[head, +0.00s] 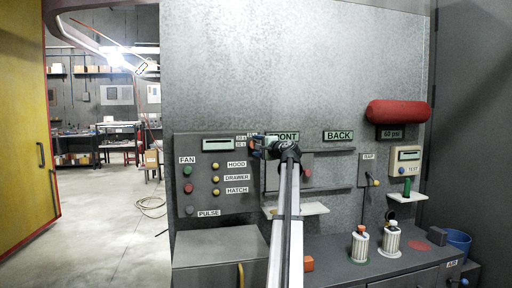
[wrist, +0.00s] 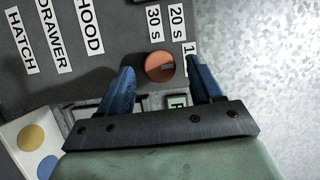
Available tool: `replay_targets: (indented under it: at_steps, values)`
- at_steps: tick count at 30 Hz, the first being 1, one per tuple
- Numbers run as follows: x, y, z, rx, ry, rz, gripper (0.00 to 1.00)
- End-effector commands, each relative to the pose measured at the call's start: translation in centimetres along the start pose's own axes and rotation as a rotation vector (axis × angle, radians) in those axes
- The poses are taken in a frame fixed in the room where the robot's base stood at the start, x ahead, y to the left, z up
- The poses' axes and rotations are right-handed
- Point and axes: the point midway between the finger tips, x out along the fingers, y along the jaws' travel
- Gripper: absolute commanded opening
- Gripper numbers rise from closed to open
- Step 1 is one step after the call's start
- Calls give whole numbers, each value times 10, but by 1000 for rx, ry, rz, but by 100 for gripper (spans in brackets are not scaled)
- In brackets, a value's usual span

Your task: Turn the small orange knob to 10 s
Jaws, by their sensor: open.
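The small orange knob (wrist: 160,67) is on the dark control panel, round, with a short pale mark running from its middle toward the right. My gripper (wrist: 158,74) is open, with one blue finger on each side of the knob. Gaps show between the knob and both fingers, so I see no contact. The labels 30 s (wrist: 154,27) and 20 s (wrist: 177,26) are above the knob. A third label (wrist: 190,58), starting with 1, is partly hidden by the right finger. In the head view my gripper (head: 257,148) is at the panel's upper right and covers the knob area.
The control panel (head: 196,146) also carries a FAN button (head: 188,188), a display (head: 217,144) and HOOD, DRAWER and HATCH buttons. Shelves and the FRONT sign (head: 284,136) are just right of my gripper. An orange block (head: 308,263) lies on the counter below.

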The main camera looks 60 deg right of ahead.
Motion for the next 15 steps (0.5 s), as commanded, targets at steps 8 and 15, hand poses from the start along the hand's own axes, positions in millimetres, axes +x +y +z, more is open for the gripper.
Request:
replay_targets:
  at_steps: [8, 15]
  values:
    - [-56, 1, 1, -1, 2, 0, 65]
    - [-97, 1, 2, -1, 1, 0, 65]
